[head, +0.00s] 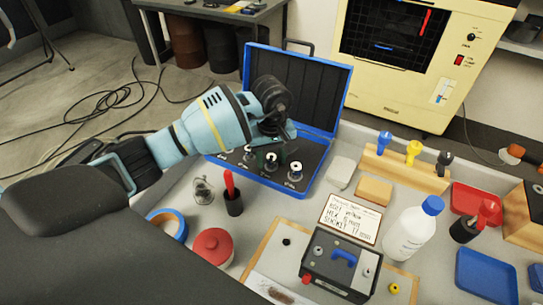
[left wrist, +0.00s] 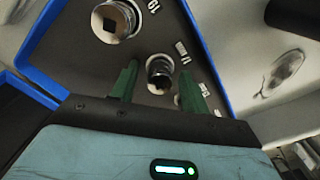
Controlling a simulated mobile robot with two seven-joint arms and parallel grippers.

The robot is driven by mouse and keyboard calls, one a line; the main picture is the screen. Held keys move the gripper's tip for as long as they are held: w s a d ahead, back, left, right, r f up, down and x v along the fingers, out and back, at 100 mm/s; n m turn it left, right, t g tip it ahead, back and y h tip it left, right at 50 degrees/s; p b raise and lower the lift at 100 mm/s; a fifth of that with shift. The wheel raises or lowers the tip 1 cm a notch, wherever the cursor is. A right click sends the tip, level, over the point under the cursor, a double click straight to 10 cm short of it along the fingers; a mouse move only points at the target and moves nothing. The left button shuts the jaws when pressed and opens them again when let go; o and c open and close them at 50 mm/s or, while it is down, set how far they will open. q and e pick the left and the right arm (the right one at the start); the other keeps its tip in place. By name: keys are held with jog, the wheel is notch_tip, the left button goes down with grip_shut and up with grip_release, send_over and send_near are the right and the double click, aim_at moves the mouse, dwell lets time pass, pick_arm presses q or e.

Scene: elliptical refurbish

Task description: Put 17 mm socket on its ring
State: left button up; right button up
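The blue socket case (head: 315,155) stands open on the bench, with several metal sockets in its dark tray. My left gripper (head: 268,152) reaches down over the tray. In the left wrist view its two green fingers (left wrist: 160,76) are open and point into the tray. A socket (left wrist: 160,70) with a dark centre sits between them, with a gap visible on each side. The label beside it appears to read 17. A larger socket (left wrist: 115,20) labelled 19 stands further off. I cannot make out a ring for the socket. My right gripper is not in view.
A card (head: 350,219) mentions a 17 mm socket. A black box (head: 340,265) sits on a wooden board in front. The case lid (head: 315,90) rises behind.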

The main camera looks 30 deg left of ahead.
aim_at(271, 157)
pick_arm(q)
notch_tip(271, 157, up, 12)
jog(key=shift+r, duration=0.15)
dwell(0.6)
dwell(1.1)
